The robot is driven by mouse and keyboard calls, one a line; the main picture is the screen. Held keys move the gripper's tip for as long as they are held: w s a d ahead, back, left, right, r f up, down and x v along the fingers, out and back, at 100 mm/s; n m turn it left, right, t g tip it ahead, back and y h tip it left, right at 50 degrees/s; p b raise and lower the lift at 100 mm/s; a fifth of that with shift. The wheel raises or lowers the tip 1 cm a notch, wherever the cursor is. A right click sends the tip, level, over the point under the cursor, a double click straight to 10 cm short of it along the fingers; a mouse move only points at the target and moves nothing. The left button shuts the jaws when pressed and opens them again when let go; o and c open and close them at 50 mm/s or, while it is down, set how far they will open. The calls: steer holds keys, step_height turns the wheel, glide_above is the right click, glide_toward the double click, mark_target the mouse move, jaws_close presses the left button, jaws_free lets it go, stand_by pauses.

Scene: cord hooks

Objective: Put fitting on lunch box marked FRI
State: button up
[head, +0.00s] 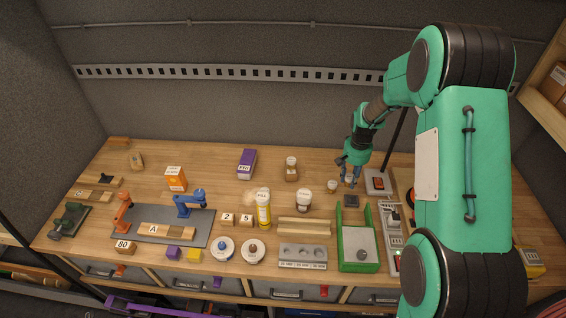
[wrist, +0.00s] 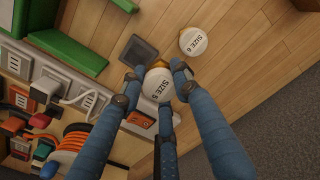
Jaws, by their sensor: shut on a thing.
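A purple upright box (head: 247,163) stands at the back middle of the bench; its white label seems to read FRI. My gripper (head: 349,177) is low over the right part of the bench, to the right of that box and well apart from it. In the wrist view, my gripper (wrist: 158,82) is shut on a round, white-topped fitting (wrist: 157,86) marked SIZE 5. The fingers hide its sides, and I cannot tell whether it touches the bench. A similar fitting marked SIZE 6 (wrist: 193,41) stands close by; it also shows in the head view (head: 332,186).
A dark square pad (head: 351,201) and a green tray (head: 341,250) lie in front of my gripper. Power strips (head: 391,225) lie to the right. White-topped pieces (head: 303,197) (head: 291,162) stand between my gripper and the purple box.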

steer(key=s+a+r+n+p, duration=0.1)
steer(key=a+n, duration=0.4)
steer(key=a, duration=0.7)
steer(key=s+a+r+n+p, duration=0.1)
steer(key=s+a+n, duration=0.3)
steer(key=a, duration=0.8)
steer(key=s+a+r+n+p, duration=0.2)
steer(key=a+n, duration=0.6)
steer(key=a, duration=0.4)
steer(key=shift+s+a+p, duration=0.2)
steer(key=shift+s+p, duration=0.4)
steer(key=shift+p, duration=0.05)
steer(key=shift+r, duration=0.1)
steer(key=p, duration=0.3)
glide_above(244, 170)
steer(key=shift+w+f, duration=0.15)
steer(key=shift+f, duration=0.55)
steer(key=shift+f+p, duration=0.35)
steer(key=shift+f, duration=1.45)
steer(key=shift+f, duration=0.15)
